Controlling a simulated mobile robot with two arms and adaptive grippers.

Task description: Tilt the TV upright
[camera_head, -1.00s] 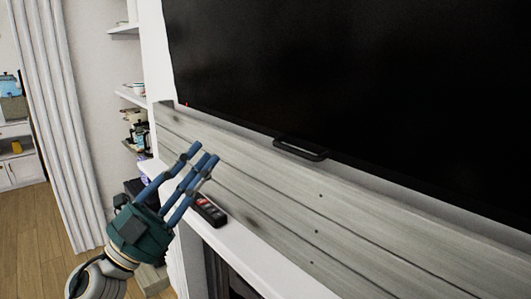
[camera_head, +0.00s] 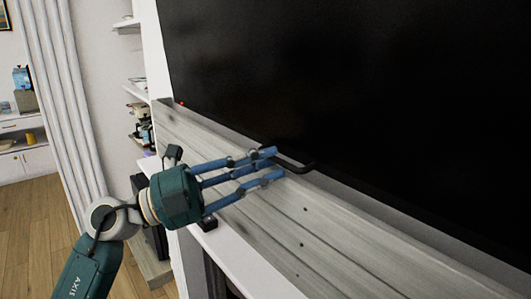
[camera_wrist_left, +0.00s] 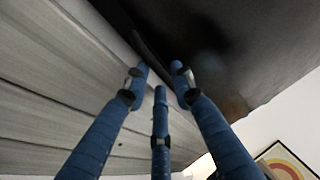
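The TV (camera_head: 370,90) is a large black panel on the wall above the mantel, its lower edge slanting down to the right in the head view. A black handle (camera_head: 308,166) sticks out at its bottom edge. My left gripper (camera_head: 275,163) has its blue fingers extended to the left end of this handle, partly covering it. My right gripper is not in view.
Grey wooden boards (camera_head: 330,225) run below the TV. A white mantel ledge (camera_head: 240,262) lies under them, with a dark remote (camera_head: 207,223) mostly hidden behind my gripper. Shelves (camera_head: 138,90) and a curtain (camera_head: 60,100) stand at the left.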

